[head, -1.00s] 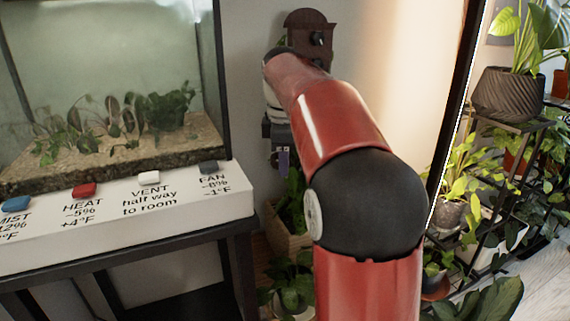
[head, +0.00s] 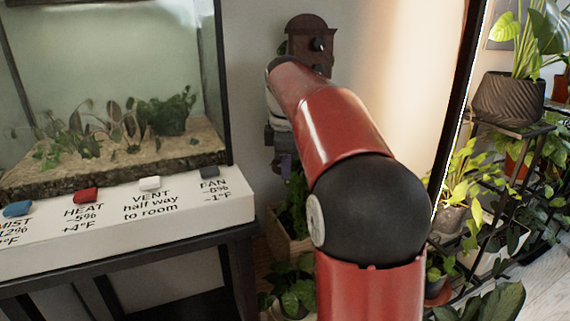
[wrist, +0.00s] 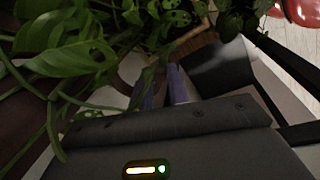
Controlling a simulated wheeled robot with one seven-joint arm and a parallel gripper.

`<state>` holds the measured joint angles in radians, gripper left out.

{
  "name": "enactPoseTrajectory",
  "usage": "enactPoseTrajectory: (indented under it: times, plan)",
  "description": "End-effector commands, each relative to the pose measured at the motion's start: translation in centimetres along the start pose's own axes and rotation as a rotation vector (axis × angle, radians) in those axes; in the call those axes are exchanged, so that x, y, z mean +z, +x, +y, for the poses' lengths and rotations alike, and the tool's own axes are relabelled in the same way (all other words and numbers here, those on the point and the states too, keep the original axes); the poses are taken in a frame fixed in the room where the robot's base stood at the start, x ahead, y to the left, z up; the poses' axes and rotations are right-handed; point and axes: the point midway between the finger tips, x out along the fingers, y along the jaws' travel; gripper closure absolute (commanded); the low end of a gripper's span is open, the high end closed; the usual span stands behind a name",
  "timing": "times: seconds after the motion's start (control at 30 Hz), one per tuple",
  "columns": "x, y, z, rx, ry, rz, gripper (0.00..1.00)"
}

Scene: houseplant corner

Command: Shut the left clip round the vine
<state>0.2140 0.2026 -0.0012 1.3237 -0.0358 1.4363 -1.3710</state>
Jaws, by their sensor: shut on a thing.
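My gripper (wrist: 165,90) shows in the wrist view as two purple fingers close together, pointing in among the leaves. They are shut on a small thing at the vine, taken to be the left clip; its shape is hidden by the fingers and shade. Green vine stems and leaves (wrist: 75,52) hang at the left and top of the wrist view, and a stem passes right by the fingertips. In the head view my gripper (head: 286,167) points down beside the wall, mostly behind my arm. I cannot make out whether the clip is round the vine.
A glass terrarium (head: 110,55) stands at the left, above a white panel (head: 190,213) with coloured buttons. A brown wall plaque with black knobs (head: 309,32) is behind my arm. A wooden planter (head: 284,238) is below. A plant rack (head: 515,130) stands at the right.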

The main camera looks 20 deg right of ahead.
Motion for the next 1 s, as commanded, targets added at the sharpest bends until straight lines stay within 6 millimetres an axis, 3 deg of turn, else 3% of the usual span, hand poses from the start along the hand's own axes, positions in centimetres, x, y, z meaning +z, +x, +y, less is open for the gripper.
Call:
enactPoseTrajectory:
  times: [0.4, 0.77, 0.8, 0.93, 1.0]
  plan:
    - [2.4, -0.2, 0.1, -0.001, -0.328, 0.06, 1.0]
    - [2.5, 0.0, 0.1, 0.001, -0.352, 0.065, 1.0]
    - [2.5, 0.0, 0.1, 0.001, -0.352, 0.065, 0.79]
    - [2.5, 0.0, 0.1, 0.001, -0.351, 0.065, 0.62]
    - [2.5, 0.0, 0.1, 0.001, -0.351, 0.065, 0.61]
